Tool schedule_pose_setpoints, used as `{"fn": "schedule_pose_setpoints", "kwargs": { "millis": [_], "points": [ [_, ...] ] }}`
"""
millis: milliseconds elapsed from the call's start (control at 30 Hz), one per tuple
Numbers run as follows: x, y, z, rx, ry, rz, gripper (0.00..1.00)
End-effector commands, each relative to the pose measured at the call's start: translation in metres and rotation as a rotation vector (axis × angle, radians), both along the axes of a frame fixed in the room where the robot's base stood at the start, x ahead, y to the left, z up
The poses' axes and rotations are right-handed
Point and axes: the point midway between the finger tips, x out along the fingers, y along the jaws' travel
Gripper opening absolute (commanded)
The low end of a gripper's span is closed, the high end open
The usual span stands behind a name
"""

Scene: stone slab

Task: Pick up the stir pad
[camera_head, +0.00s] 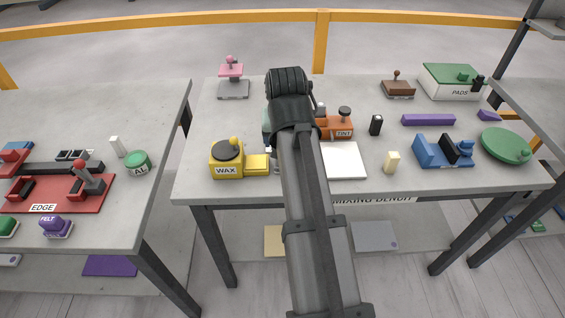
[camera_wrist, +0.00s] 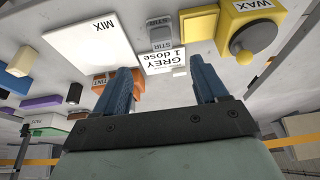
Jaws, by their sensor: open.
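The stir pad (camera_wrist: 161,37) is a small grey block on the slab, with STIR lettering beside it, in the upper middle of the wrist view. It sits between a white MIX board (camera_wrist: 95,42) and a yellow block. My gripper (camera_wrist: 162,85) is open, its two blue fingers spread apart with nothing held between them. The stir pad appears beyond the fingertips, in line with the gap and apart from them. A white card reading GREY 1 dose (camera_wrist: 163,59) lies between the pad and the gripper. In the head view my arm hides the pad and the fingers.
The yellow WAX unit (camera_head: 226,160) with its yellow block (camera_head: 258,164) stands left of my arm. The orange TINT unit (camera_head: 336,127) and the MIX board (camera_head: 343,161) are close on the right. A blue tool (camera_head: 442,151) and green disc (camera_head: 506,146) stand farther right.

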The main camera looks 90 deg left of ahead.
Motion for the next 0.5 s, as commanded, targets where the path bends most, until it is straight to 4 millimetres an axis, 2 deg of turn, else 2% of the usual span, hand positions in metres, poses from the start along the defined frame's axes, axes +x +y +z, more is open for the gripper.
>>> {"fn": "schedule_pose_setpoints", "kwargs": {
  "millis": [67, 167, 500],
  "points": [
    [-0.008, 0.003, 0.006, 0.016, -0.003, 0.006, 0.72],
    [-0.010, 0.005, 0.004, 0.022, -0.003, 0.008, 0.72],
    [-0.010, 0.024, -0.040, 0.020, -0.004, 0.007, 0.72]
  ]
}}
